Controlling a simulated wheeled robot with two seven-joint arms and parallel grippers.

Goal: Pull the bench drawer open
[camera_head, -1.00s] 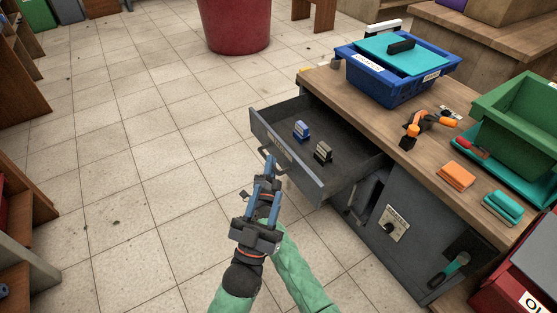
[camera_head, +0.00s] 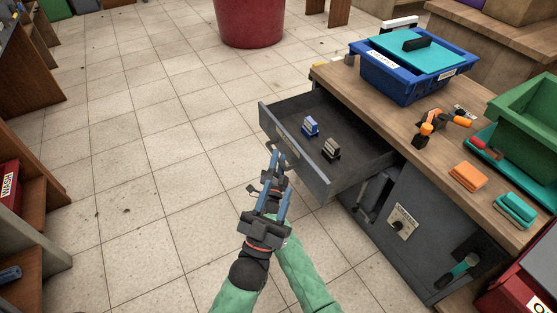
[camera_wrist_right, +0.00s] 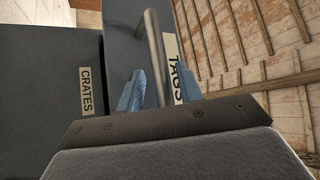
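The grey bench drawer (camera_head: 300,158) stands pulled out of the bench (camera_head: 405,215), with its inside visible. Its bar handle (camera_wrist_right: 152,45) shows in the right wrist view beside a label reading TAGS (camera_wrist_right: 183,82). My right gripper (camera_head: 274,160) is at the drawer front; in the wrist view its two blue fingers (camera_wrist_right: 160,92) are apart on either side of the handle, with gaps showing. My left gripper (camera_head: 273,203) is open and empty, lower and nearer, apart from the drawer.
In the drawer lie a blue item (camera_head: 310,127) and a dark item (camera_head: 330,150). A blue crate (camera_head: 405,80), orange tool (camera_head: 427,130) and green crate (camera_head: 530,120) are on the bench top. The tiled floor (camera_head: 150,180) to the left is clear.

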